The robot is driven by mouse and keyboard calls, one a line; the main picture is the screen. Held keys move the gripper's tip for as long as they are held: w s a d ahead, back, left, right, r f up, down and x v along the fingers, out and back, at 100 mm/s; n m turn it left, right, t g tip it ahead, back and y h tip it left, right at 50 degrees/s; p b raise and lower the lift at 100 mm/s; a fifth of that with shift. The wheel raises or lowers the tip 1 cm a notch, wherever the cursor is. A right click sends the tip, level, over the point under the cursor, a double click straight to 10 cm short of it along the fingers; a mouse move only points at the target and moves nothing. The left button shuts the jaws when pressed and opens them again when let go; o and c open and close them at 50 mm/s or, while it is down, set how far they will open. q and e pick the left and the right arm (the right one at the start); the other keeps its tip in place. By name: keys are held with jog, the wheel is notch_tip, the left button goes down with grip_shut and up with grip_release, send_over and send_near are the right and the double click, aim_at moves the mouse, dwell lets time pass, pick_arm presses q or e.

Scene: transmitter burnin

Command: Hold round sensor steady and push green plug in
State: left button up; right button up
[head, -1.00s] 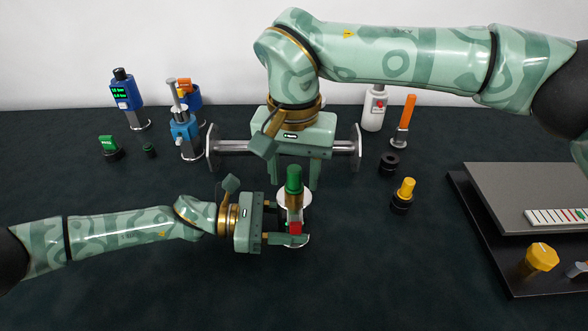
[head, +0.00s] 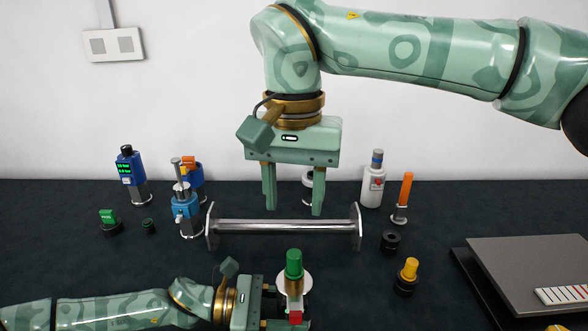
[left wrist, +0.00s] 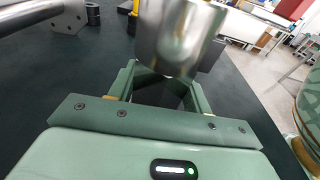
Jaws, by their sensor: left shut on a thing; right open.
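The round sensor (head: 307,282) shows as a pale round body low in the middle of the head view, with a red patch on its front. The green plug (head: 293,261) stands upright at its top; how deep it sits I cannot tell. My left gripper (head: 292,308) is shut on the round sensor from the left. In the left wrist view a shiny metal cylinder of it (left wrist: 178,40) is between the fingers. My right gripper (head: 293,210) is open and empty, pointing down, above and apart from the green plug.
A metal bar on two end plates (head: 285,226) lies behind the sensor. Blue transmitters (head: 130,170) stand at the back left. A yellow plug (head: 408,269), a black ring (head: 390,241) and an orange-handled piece (head: 404,190) are to the right, before a grey platform (head: 535,258).

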pick_arm(q)
jog(key=o, duration=1.1)
jog(key=shift+c, duration=0.2)
jog(key=shift+a, duration=0.1)
